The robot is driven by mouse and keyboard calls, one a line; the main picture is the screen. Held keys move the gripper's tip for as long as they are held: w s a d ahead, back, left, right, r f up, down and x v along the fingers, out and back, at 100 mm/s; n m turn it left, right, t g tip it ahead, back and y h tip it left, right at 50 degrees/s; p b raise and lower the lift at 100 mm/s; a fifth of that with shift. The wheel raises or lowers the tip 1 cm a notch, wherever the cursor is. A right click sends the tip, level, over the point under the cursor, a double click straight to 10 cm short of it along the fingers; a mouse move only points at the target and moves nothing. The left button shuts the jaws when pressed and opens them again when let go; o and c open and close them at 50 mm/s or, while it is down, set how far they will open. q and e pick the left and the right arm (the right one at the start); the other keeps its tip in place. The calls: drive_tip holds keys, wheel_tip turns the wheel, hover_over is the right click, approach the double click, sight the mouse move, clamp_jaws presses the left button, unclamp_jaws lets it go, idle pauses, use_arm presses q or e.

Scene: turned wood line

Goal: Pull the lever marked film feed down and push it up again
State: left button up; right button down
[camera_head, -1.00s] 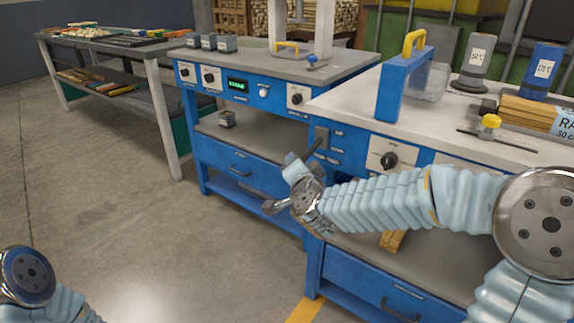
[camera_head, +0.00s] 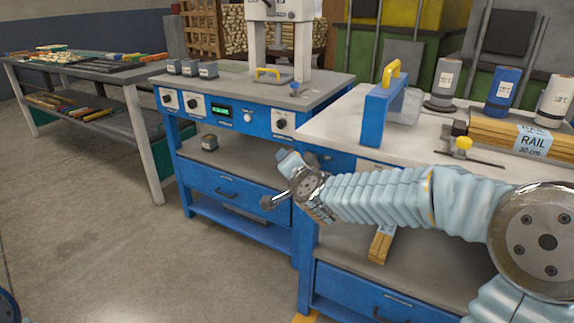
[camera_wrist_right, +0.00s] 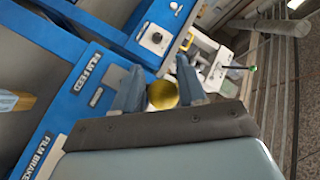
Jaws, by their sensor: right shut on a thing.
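The film feed lever shows as a yellow round knob (camera_wrist_right: 162,94) in the right wrist view. It sits between the two grey-blue fingers of my right gripper (camera_wrist_right: 160,86), which is shut on it. The label FILM FEED (camera_wrist_right: 88,82) is on the blue panel just left of the fingers. In the head view my right gripper (camera_head: 287,158) is at the left front corner of the near blue bench (camera_head: 300,225), and it hides the lever there. The lever's shaft is hidden in both views. My left gripper is out of view.
A FILM BRAKE label (camera_wrist_right: 36,154) is lower on the same panel. A blue stand with a yellow handle (camera_head: 380,110), rolls and a rail bundle (camera_head: 520,133) stand on the benchtop. A wood bundle (camera_head: 381,243) lies on the shelf below.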

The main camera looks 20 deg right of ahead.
drive_tip(key=shift+w+d+r+h, duration=0.1)
drive_tip(key=shift+d+r+h, duration=0.2)
drive_tip(key=shift+d+r, duration=0.55)
drive_tip(key=c, duration=0.8)
unclamp_jaws()
drive_tip(key=shift+w+f, duration=0.1)
drive_tip(key=shift+o, duration=0.2)
drive_tip(key=a+f+p+v, duration=0.1)
drive_tip(key=v, duration=1.3)
drive_tip(key=shift+f, duration=0.1)
